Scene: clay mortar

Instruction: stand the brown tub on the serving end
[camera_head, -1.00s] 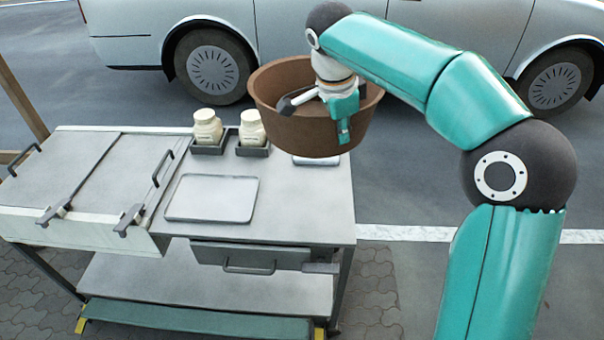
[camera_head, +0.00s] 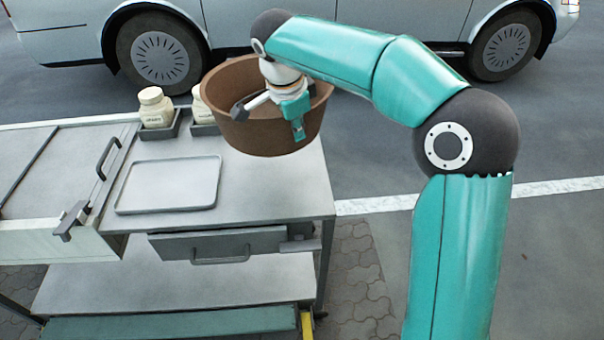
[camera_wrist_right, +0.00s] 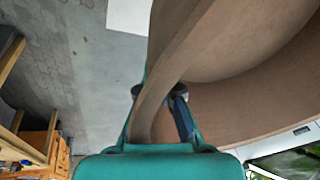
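The brown tub (camera_head: 270,135) is a wide round bowl with sloping walls. In the head view it is over the back right part of the metal cart top (camera_head: 265,195), the bare end beside the tray. I cannot tell how big the gap under it is. My right gripper (camera_head: 292,115) is at the tub's near wall. In the right wrist view the tub's wall (camera_wrist_right: 165,75) passes between the fingers of my right gripper (camera_wrist_right: 160,92), which are closed on it. The tub hides the cart's back right corner. My left gripper is not in view.
A shallow metal tray (camera_head: 170,185) lies on the cart top. Two cream jars stand in dark holders behind it; the left jar (camera_head: 156,107) is clear, the right one (camera_head: 202,105) partly covered by the tub. A lidded section (camera_head: 50,185) is at left. A parked car (camera_head: 250,25) stands behind.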

